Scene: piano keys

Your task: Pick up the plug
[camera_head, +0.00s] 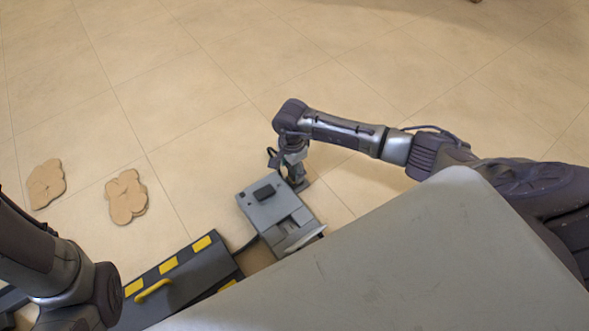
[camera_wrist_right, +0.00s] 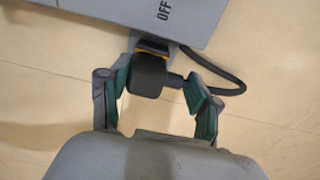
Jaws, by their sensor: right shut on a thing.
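The black plug (camera_wrist_right: 147,75) shows in the right wrist view between the teal-padded fingers of my right gripper (camera_wrist_right: 158,82), which is shut on it. A yellow band shows at the plug's far end, against the edge of a grey box (camera_wrist_right: 195,8) marked OFF. I cannot tell whether the plug is seated in the box. A black cable (camera_wrist_right: 232,84) loops at the right. In the head view my right gripper (camera_head: 294,180) is low beside the grey box (camera_head: 270,212), and the plug is hidden there. Only my left arm shows at lower left; its gripper is out of view.
A dark platform with yellow markings (camera_head: 168,265) and a yellow handle (camera_head: 153,290) lies left of the box. Two brown cloud-shaped pieces (camera_head: 46,184) (camera_head: 126,197) lie on the tiled floor. A large grey surface (camera_head: 400,260) fills the lower right. The floor beyond is clear.

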